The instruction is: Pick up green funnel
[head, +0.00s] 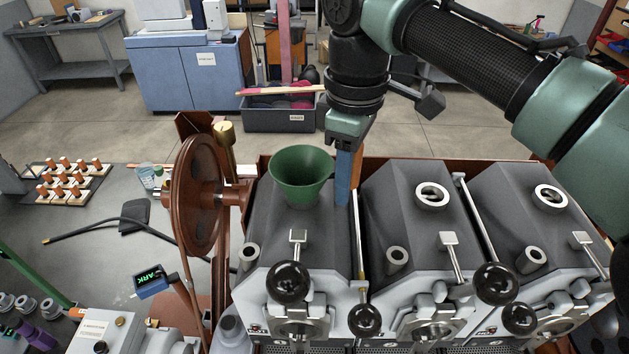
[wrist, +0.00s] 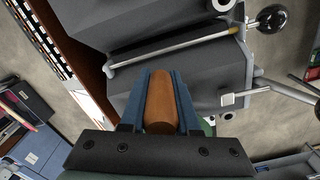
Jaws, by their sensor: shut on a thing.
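The green funnel (head: 302,178) is upright over the top of the left roaster unit, its wide mouth facing up. Whether its lower end is seated there or slightly raised, I cannot tell. My gripper (head: 344,190) points down just right of the funnel. In the wrist view, my gripper (wrist: 160,92) has its blue fingers shut on a brown, rounded handle (wrist: 160,100), which appears to be the funnel's. The join between handle and cup is hidden by my fingers. Only a small green edge shows beside my gripper in the wrist view.
The middle roaster unit (head: 405,215) and right roaster unit (head: 510,205) stand close by, with metal rods and black-knobbed levers. A brown wheel (head: 198,195) stands left of the funnel. A rack of small orange-topped pieces (head: 48,198) lies farther left on the bench.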

